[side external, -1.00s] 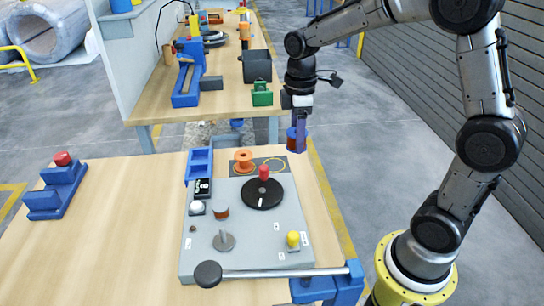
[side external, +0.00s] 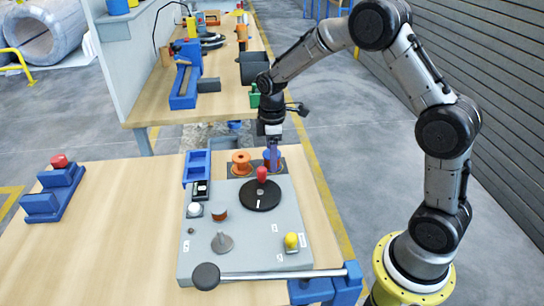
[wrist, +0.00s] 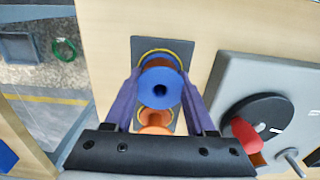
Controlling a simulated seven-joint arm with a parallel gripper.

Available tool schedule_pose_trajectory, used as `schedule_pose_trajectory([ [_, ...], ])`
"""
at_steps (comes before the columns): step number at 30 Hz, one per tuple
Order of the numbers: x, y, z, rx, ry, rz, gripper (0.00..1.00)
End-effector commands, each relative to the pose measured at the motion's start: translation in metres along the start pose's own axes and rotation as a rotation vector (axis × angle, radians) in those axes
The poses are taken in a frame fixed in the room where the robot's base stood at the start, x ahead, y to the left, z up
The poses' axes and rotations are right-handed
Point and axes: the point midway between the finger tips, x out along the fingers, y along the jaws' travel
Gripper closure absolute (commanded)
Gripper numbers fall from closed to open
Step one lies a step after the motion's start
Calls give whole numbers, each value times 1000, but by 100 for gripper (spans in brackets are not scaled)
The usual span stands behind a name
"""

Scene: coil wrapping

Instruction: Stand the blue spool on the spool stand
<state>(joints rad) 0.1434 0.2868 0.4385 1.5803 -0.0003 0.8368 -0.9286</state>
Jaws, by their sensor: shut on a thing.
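The blue spool (wrist: 160,90) is between the two purple fingers of my gripper (wrist: 162,78), which is shut on it. The wrist view looks down on its blue flange and centre hole. The spool stand is a dark plate (wrist: 138,45) with a yellow ring, partly covered by the spool. The blue spool is over that ring; I cannot tell whether it touches the plate. An orange spool (wrist: 155,120) is at the other end of the plate. In the side view, my gripper (side external: 272,158) partly hides the blue spool, right of the orange spool (side external: 241,162).
A grey panel (side external: 262,232) carries a black disc (side external: 260,195) with a red knob (side external: 262,174), close in front of the stand. A blue tray (side external: 197,165) stands left of the orange spool.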

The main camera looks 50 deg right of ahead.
Motion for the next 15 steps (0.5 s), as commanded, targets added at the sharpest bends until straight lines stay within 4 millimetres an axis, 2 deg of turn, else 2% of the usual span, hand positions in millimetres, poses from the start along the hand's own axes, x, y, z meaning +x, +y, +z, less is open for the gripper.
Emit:
schedule_pose_trajectory([
  [9, 3, 0, 0, 0, 0, 0, 100],
  [10, 3, 0, 0, 0, 0, 0, 41],
  [14, 2, 0, 0, 0, 0, 0, 17],
  [15, 2, 0, 0, 0, 0, 0, 14],
])
